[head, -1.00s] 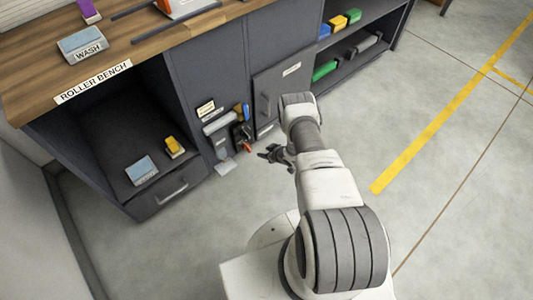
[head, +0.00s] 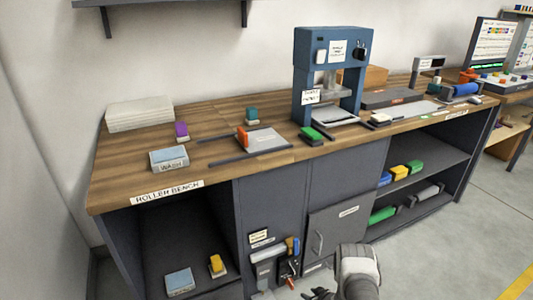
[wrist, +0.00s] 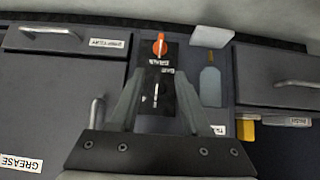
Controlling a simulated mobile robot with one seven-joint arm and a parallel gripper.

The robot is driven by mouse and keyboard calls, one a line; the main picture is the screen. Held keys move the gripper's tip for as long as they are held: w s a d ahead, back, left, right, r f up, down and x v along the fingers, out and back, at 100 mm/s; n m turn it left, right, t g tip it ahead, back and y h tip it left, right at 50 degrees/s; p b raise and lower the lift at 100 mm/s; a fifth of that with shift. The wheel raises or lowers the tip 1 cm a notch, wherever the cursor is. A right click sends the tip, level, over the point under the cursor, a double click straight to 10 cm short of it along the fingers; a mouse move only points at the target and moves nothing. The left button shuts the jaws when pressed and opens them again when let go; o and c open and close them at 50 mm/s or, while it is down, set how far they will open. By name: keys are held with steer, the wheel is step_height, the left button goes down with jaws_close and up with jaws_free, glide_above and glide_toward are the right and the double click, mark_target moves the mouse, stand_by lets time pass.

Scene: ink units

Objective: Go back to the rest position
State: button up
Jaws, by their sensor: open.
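My gripper (head: 318,294) shows at the bottom edge of the head view, in front of the bench's lower cabinet front. In the wrist view my gripper (wrist: 157,85) has its two fingers apart with nothing held between them. Beyond the fingers is a dark panel with an orange rotary knob (wrist: 160,45) and small labels. My white and grey arm comes up from the bottom of the head view. Most of the arm is out of the picture.
The wooden roller bench (head: 215,185) carries a blue press (head: 305,80), a wash box (head: 169,159) and a paper stack (head: 140,114). Its shelves hold coloured blocks. A closed cabinet door (head: 337,232) is near my arm. Bare floor (head: 440,262) lies to the right.

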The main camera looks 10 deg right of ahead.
steer(key=w+d+r+h, duration=0.1)
steer(key=w+d+r, duration=0.1)
steer(key=w+r, duration=0.35)
steer(key=w+d+r+m+h, duration=0.1)
steer(key=w+r, duration=0.1)
steer(key=r, duration=0.7)
steer(key=w+d+r+h, duration=0.1)
steer(key=w+d+r, duration=0.15)
steer(key=r, duration=0.45)
step_height(320, 180, up, 22)
steer(key=a+m+h, duration=0.1)
steer(key=a+h, duration=0.1)
steer(key=s+a+r+m+g, duration=0.1)
steer(key=s+a+r, duration=0.2)
steer(key=s+r, duration=0.6)
steer(key=s+a+r+m+g, duration=0.1)
steer(key=s+a+r, duration=0.2)
steer(key=s+r, duration=0.65)
steer(key=s+a+r+g+y, duration=0.1)
steer(key=s+a+r, duration=0.25)
steer(key=s, duration=0.85)
steer(key=s+a+r+y, duration=0.15)
steer(key=s+a, duration=0.25)
steer(key=s, duration=0.8)
step_height(320, 180, up, 20)
steer(key=p, duration=2)
steer(key=shift+w+d, duration=0.25)
steer(key=shift+w, duration=0.05)
steer(key=shift+f+h, duration=0.1)
steer(key=shift+h, duration=0.15)
